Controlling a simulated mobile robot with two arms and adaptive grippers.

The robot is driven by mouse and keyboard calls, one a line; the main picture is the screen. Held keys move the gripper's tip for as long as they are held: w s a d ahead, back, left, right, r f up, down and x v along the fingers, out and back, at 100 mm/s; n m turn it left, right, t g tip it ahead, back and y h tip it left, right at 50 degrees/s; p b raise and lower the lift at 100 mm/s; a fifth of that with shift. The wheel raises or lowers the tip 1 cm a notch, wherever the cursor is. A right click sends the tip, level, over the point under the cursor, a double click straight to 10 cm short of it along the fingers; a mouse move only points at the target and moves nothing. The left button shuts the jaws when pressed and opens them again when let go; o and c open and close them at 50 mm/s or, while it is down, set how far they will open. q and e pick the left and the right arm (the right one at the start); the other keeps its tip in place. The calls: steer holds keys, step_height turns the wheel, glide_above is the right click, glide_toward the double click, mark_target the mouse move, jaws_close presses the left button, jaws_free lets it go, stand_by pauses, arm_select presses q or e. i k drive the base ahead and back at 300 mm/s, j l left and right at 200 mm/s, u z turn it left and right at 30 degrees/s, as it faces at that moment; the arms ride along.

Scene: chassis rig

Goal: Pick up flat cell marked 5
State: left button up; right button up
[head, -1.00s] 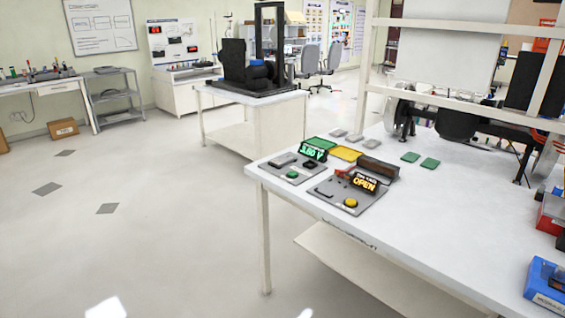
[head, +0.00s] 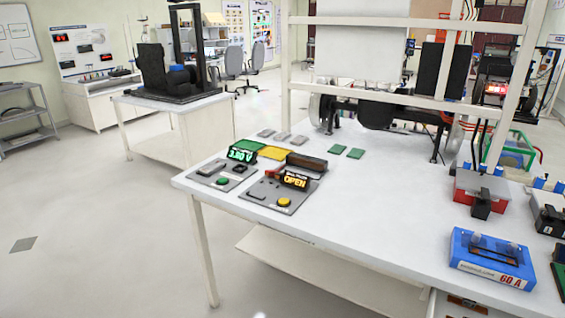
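Several small flat pieces lie on the white workbench (head: 400,215). Three are grey: a left grey piece (head: 266,133), a middle grey piece (head: 282,136) and a right grey piece (head: 298,140), in a row near the far edge. Two are green: one green piece (head: 337,149) and another green piece (head: 355,153), to the right of the grey ones. They are too small for me to read any number, so I cannot tell which is the cell marked 5. Neither of my grippers is in view.
Near the bench's left end are a tester reading 3.80 V (head: 241,155), a device reading OPEN (head: 295,181), a green tray (head: 248,145) and a yellow tray (head: 274,153). A blue 60 A unit (head: 492,262) stands at right. The bench's middle is clear.

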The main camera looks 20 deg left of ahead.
mark_target(207, 170)
steer(key=i+j+z, duration=0.1)
steer(key=j+z, duration=0.35)
steer(key=j, duration=0.35)
steer(key=j+z, duration=0.45)
steer(key=j, duration=0.35)
steer(key=k+j+z, duration=0.1)
steer(key=j+z, duration=0.35)
steer(key=j, duration=0.35)
